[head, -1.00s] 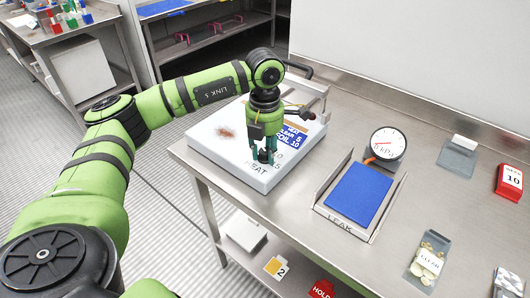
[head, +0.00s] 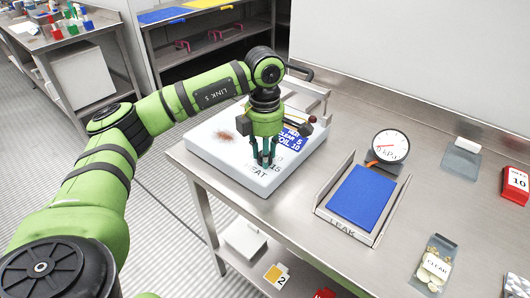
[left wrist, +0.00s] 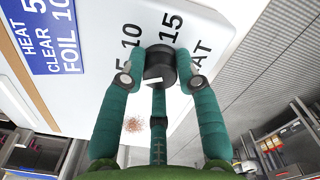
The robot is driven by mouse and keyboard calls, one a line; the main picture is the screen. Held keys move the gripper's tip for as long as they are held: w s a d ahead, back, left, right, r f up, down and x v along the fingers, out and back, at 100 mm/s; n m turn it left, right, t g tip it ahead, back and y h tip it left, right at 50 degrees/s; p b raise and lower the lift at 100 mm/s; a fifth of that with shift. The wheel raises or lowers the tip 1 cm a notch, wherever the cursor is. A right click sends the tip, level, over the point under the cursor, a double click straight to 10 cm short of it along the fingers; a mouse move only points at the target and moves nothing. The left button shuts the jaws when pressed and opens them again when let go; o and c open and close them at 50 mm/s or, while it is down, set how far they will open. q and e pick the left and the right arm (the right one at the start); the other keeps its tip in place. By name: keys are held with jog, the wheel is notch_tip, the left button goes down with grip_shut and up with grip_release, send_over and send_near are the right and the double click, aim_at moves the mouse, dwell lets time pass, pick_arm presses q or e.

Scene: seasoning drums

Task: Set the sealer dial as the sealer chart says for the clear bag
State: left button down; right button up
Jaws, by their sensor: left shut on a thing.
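The sealer (head: 215,140) is a pale box at the table's left end. Its blue chart (head: 292,137) reads HEAT, CLEAR 5, FOIL 10; it also shows in the left wrist view (left wrist: 42,35). The dial (left wrist: 160,67) is a black knob with 5, 10 and 15 printed around it and a small pale mark. I cannot tell which number the mark points to. My left gripper (head: 263,164) points down at the sealer's front corner, its fingers shut on the dial. The bag labelled CLEAR (head: 436,266) lies at the table's front right. My right gripper is not in view.
A blue pad in a tray marked LEAK (head: 342,233) and a round kPa gauge (head: 390,147) are right of the sealer. A red WEEK 10 block (head: 515,185) and a grey bag (head: 462,158) are further right.

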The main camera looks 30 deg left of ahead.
pick_arm(q)
jog(key=shift+s, duration=0.1)
dwell(0.3)
jog(key=c, duration=0.9)
grip_release()
jog(key=shift+a, duration=0.1)
jog(key=shift+r, duration=0.2)
notch_tip(320, 180, up, 12)
jog(key=shift+f, duration=0.2)
